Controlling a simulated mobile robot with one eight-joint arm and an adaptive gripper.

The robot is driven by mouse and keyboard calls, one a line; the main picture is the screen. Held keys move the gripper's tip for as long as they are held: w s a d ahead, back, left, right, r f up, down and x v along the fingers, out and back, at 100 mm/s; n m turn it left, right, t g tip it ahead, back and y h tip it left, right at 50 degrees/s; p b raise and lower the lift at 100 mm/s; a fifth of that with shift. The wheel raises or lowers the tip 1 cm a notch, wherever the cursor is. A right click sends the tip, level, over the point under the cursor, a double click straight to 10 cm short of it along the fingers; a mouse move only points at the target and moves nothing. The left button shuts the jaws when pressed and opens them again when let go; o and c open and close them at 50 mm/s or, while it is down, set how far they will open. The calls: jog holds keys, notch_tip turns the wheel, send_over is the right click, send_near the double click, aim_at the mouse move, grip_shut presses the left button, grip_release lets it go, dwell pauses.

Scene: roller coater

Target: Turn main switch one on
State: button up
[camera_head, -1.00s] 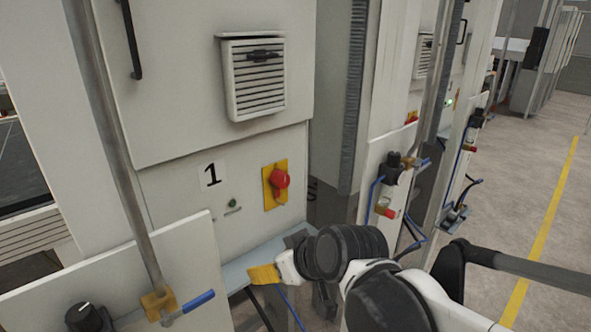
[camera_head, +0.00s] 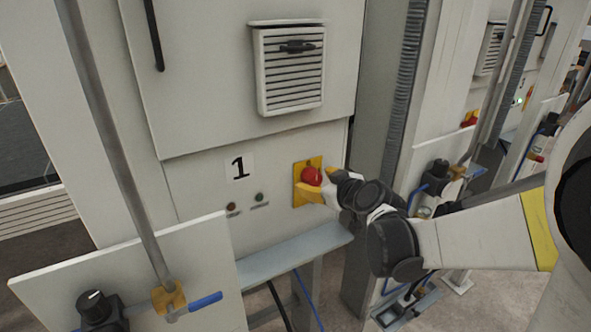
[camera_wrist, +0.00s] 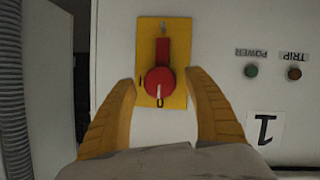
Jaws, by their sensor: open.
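Main switch one is a red rotary knob (camera_head: 312,176) on a yellow plate (camera_head: 299,195), on the cabinet panel marked 1 (camera_head: 239,166). In the wrist view the red knob (camera_wrist: 160,82) shows upside down, with its handle along the plate's length and a white mark near the 0. My gripper (camera_head: 320,186) is at the switch in the head view. In the wrist view its yellow fingers (camera_wrist: 165,88) are open, one on each side of the knob and apart from it.
The POWER lamp (camera_wrist: 251,71) and TRIP lamp (camera_wrist: 293,73) sit beside the switch, both looking unlit. A grey ledge (camera_head: 290,252) runs below the panel. A vertical pipe (camera_head: 120,170) stands to the left. A ribbed grey conduit (camera_wrist: 12,100) is close by.

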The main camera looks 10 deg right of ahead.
jog(key=shift+x, duration=1.05)
jog(key=shift+c, duration=0.6)
jog(key=c, duration=1.1)
